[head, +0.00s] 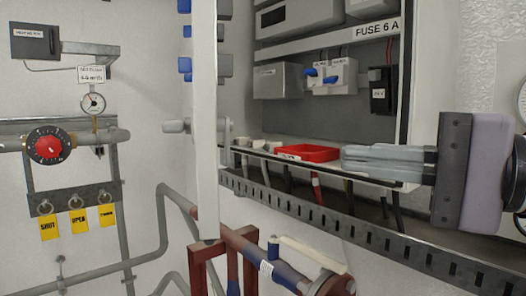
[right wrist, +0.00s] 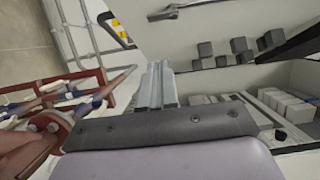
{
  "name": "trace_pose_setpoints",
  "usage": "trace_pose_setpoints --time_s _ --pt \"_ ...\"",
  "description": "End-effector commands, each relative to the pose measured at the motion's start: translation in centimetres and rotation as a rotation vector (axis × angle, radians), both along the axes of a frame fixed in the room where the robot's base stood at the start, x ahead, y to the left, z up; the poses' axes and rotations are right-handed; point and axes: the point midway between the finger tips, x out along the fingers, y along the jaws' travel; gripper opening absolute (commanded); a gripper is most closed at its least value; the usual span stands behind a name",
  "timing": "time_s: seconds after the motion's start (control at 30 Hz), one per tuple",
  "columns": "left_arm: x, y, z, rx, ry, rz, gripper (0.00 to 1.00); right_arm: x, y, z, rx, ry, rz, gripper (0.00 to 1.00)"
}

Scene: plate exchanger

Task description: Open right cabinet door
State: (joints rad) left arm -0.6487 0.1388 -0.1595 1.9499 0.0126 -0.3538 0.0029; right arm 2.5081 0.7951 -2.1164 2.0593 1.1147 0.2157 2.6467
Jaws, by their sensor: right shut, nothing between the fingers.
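The electrical cabinet stands open in the head view, its inside showing behind a grey lower edge (head: 330,170). A white door panel (head: 206,180) shows nearly edge-on at the left of the opening, swung out from it. A grey handle (head: 176,127) sticks out on its left side. The panel (right wrist: 150,35) also shows pale in the right wrist view, with a bar-like handle (right wrist: 190,8) at the top. My right gripper (head: 345,160) comes in from the right, shut and empty, in front of the opening and apart from the panel. My left gripper is not in view.
A red tray (head: 308,153) sits inside the cabinet, below switches with blue levers (head: 322,76). A slotted rail (head: 330,222) runs below the opening. Red and blue pipework (head: 285,275) stands below. A gauge (head: 93,103) and pipes are on the left wall.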

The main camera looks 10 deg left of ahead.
Motion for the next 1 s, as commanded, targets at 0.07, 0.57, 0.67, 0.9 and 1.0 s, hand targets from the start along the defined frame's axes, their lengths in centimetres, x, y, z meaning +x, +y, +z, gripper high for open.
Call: trace_pose_setpoints --time_s 0.07,0.57,0.67,0.9,1.0 --pt "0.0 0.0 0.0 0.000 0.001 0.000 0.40 0.3 1.0 -0.1 0.001 0.005 0.003 0.00" --pt "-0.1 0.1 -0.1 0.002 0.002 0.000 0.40 2.4 7.0 -0.1 0.000 0.002 0.003 0.00" --pt "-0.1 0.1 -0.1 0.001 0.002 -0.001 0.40 2.6 8.3 -0.1 0.001 0.004 0.004 0.00" --pt "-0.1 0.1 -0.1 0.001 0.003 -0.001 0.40 1.6 10.1 -0.1 -0.001 0.001 0.003 0.00" --pt "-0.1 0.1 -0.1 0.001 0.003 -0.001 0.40 1.2 10.8 -0.1 -0.002 0.000 0.003 0.00"
